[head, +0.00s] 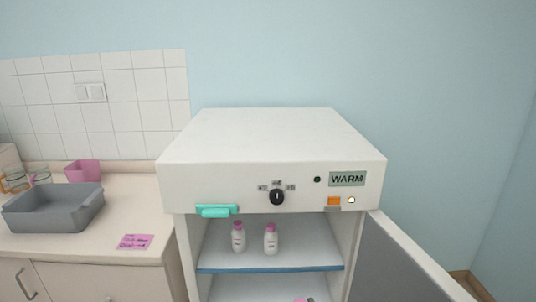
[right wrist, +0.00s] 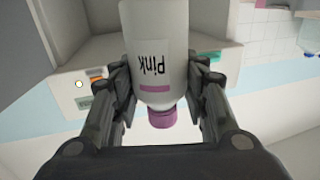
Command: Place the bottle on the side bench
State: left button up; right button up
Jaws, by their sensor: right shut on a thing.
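In the right wrist view my right gripper (right wrist: 165,110) is shut on a white bottle (right wrist: 155,20) with a pink cap and a label reading "Pink". That picture is upside down: the bottle's cap points down, as the cabinet's top does. The side bench is probably the pale counter (head: 120,215) at the left of the head view. My left gripper is not in view.
A white "WARM" cabinet (head: 270,140) stands right of the counter, its door (head: 405,265) open. Two pink-capped bottles (head: 238,237) (head: 271,239) stand on its shelf.

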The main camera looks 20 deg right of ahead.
jog(key=w+a+r+m+h, duration=0.2)
jog(key=w+r+h, duration=0.2)
jog(key=w+r, duration=1.1)
notch_tip(320, 180, up, 20)
jog(key=d+m+g+h, duration=0.1)
jog(key=m+g+h, duration=0.2)
jog(key=m+h, duration=0.1)
jog(key=shift+w+d+h, duration=0.25)
jog(key=shift+w+h, duration=0.1)
jog(key=shift+h, duration=0.25)
jog(key=shift+w, duration=0.1)
